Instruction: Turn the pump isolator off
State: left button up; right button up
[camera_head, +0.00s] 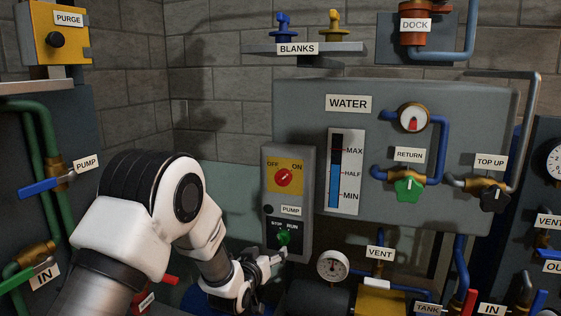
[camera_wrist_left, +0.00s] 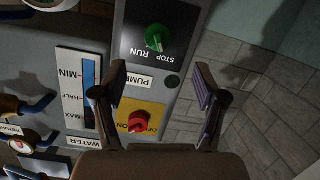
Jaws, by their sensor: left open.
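The pump isolator is a red rotary knob (camera_head: 283,178) on a yellow plate marked OFF and ON, on the upper part of a grey pump box (camera_head: 302,235). Its pale pointer appears to lean towards ON. The knob also shows in the left wrist view (camera_wrist_left: 139,122), upside down, low between my fingers. My left gripper (camera_head: 275,265) is in front of the box's bottom, below the isolator and near the green STOP/RUN knob (camera_head: 284,238). In the wrist view the left gripper (camera_wrist_left: 157,92) is open and empty, with fingers apart. My right gripper is not in view.
A grey WATER panel (camera_head: 445,110) with a level gauge (camera_head: 339,172) and a green RETURN valve (camera_head: 409,190) stands right of the box. A pressure gauge (camera_head: 333,265) and VENT pipework are at lower right. A blue-handled PUMP valve (camera_head: 40,187) is at left.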

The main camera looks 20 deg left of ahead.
aim_at(280, 180)
pick_arm(q)
notch_tip(280, 180, up, 17)
jog(key=w+t+p, duration=0.1)
jog(key=t+p, duration=0.1)
jog(key=w+p, duration=0.1)
jog(key=w, duration=0.1)
jog(key=w+p, duration=0.1)
jog(key=w, duration=0.4)
jog(key=shift+w+d+p, duration=0.2)
jog(key=shift+d+p, duration=0.05)
jog(key=shift+p, duration=0.15)
jog(key=shift+w, duration=0.4)
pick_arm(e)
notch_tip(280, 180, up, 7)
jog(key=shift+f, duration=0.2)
pick_arm(q)
jog(key=shift+f, duration=0.1)
jog(key=c, duration=1.1)
